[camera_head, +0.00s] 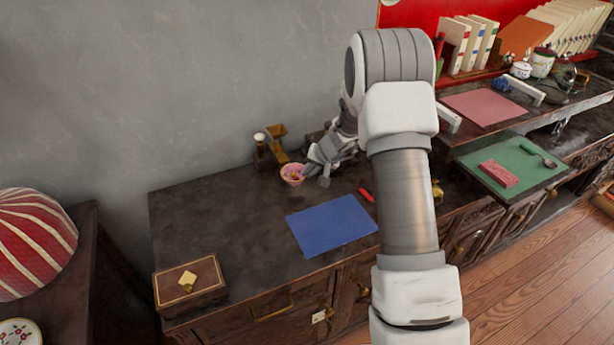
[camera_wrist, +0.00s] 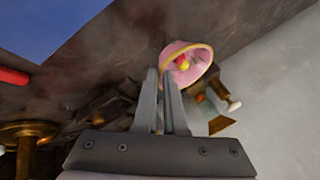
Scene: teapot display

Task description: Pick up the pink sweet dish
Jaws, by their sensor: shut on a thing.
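I cannot tell whether the dish is clear of the top.
A blue mat (camera_head: 332,225) lies in front, with a red stick-like object (camera_head: 366,195) beside it. A wooden box (camera_head: 190,285) sits at the front left. A brass-and-wood item (camera_head: 277,145) stands close behind the dish.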

